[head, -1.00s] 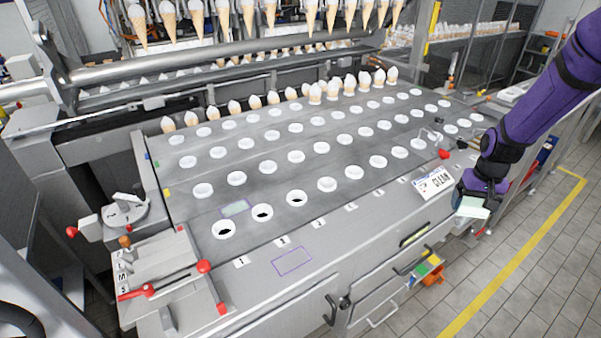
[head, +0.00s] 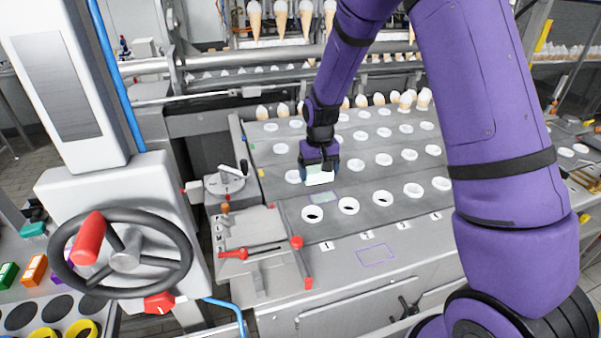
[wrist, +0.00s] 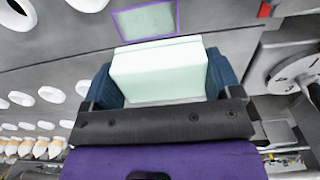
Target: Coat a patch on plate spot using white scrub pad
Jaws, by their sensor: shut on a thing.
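My gripper (head: 318,168) is shut on the white scrub pad (head: 320,180) and holds it above the grey machine plate. In the wrist view the pad (wrist: 160,70) sits between the two blue fingers as a pale block. The plate spot (head: 321,197), a pale green patch with a purple outline, lies just in front of the pad in the head view. In the wrist view the spot (wrist: 146,21) shows beyond the pad's far edge, apart from it in the picture. The height of the pad over the plate is hard to tell.
White-rimmed holes (head: 349,205) cover the plate around the spot. A lever block with red knobs (head: 262,245) and a round dial (head: 225,183) stand at the left. An empty purple outline (head: 377,255) marks the front ledge. Cones (head: 408,102) line the back.

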